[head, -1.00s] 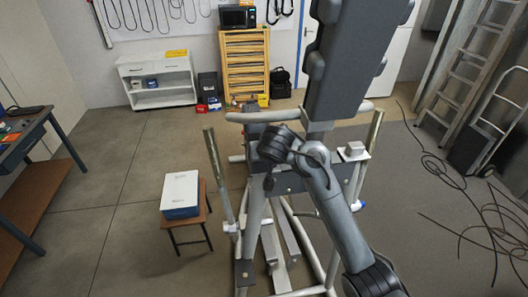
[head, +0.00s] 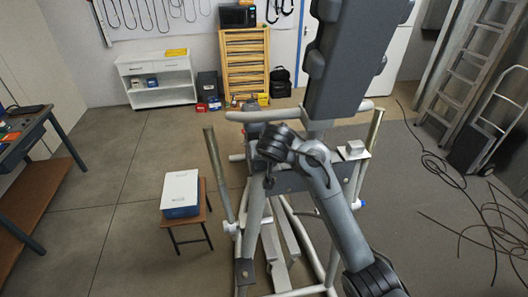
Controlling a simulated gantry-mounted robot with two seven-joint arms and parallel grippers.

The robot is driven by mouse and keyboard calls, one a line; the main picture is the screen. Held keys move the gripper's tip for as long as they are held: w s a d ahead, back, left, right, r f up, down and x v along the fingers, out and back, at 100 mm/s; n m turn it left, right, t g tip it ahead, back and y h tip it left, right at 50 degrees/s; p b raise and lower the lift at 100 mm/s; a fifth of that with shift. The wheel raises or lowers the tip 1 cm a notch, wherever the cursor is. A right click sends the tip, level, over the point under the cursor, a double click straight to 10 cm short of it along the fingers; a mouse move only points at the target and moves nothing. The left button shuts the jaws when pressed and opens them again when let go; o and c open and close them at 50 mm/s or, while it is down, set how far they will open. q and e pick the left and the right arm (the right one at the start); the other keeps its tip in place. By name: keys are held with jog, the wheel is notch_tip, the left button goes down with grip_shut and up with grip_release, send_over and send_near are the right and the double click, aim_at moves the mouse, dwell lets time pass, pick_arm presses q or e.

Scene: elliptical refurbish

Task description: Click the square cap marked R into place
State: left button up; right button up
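A small pale square block (head: 355,147) sits on a light flat plate at the right side of the elliptical trainer (head: 217,172). It may be the square cap; no R can be read on it. My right arm comes in from the lower right, and its dark wrist end is over the middle of the trainer. A small dark part hangs below the wrist and may belong to my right gripper. Its fingers cannot be made out, nor whether anything is held. My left gripper is not in view.
A wooden stool (head: 208,216) with a white and blue box (head: 181,192) stands left of the trainer. Cables (head: 437,166) lie on the floor at right near a ladder (head: 463,78). A desk (head: 38,122) stands at far left. The floor between desk and stool is clear.

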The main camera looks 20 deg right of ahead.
jog(key=shift+f, duration=0.25)
jog(key=shift+f, duration=0.35)
dwell(0.5)
jog(key=o, duration=1)
jog(key=shift+o, duration=0.2)
jog(key=shift+s+a+r+b, duration=0.15)
jog(key=shift+s+r+b, duration=0.2)
jog(key=shift+r, duration=0.1)
jog(key=d+b+v, duration=0.1)
jog(key=v, duration=0.8)
jog(key=shift+s+a+r+b, duration=0.2)
jog(key=shift+s+a+b, duration=0.15)
jog(key=shift+a, duration=0.1)
